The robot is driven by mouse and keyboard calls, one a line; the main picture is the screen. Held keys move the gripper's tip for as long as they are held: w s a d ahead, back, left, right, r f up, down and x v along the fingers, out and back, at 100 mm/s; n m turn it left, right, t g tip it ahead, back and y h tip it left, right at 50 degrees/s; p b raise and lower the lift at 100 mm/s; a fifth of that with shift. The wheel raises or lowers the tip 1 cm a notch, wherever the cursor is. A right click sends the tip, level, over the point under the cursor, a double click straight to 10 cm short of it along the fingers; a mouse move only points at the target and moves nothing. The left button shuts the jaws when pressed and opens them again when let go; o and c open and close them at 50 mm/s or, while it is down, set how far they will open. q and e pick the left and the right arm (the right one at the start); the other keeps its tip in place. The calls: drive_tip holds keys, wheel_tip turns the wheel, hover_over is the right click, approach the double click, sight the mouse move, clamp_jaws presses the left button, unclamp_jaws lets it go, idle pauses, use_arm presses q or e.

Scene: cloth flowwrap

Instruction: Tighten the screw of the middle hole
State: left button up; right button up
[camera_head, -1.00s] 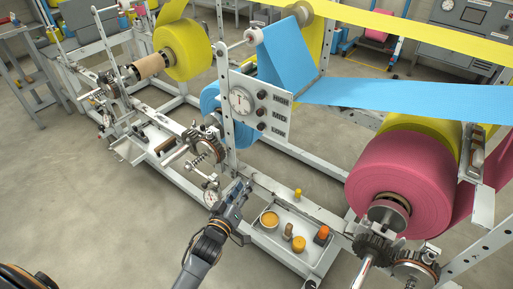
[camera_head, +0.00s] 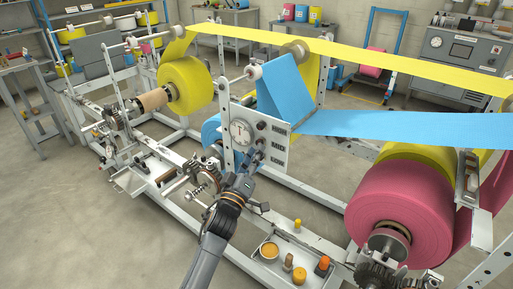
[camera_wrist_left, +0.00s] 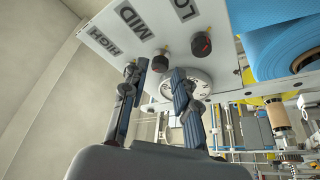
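The white panel (camera_head: 277,147) carries a round dial (camera_head: 240,132) and a column of dark screw knobs beside the HIGH, MID and LOW labels. In the left wrist view, the middle knob (camera_wrist_left: 161,60) lies by the MID label (camera_wrist_left: 128,14), with the HIGH knob (camera_wrist_left: 130,70) and LOW knob (camera_wrist_left: 201,43) on either side. My left gripper (camera_head: 252,163) is at the panel's lower part. In the wrist view, its fingers (camera_wrist_left: 158,74) are spread, with the middle knob showing between their tips. Contact cannot be told. My right gripper is out of view.
A blue web (camera_head: 400,123) runs right from the panel, above a pink roll (camera_head: 400,215). A tray (camera_head: 268,271) with several small containers is below right of my arm. A shaft with a spring (camera_head: 196,192) stands close left of my arm.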

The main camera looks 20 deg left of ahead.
use_arm(q)
drive_tip(key=shift+x, duration=1.1)
clamp_jaws()
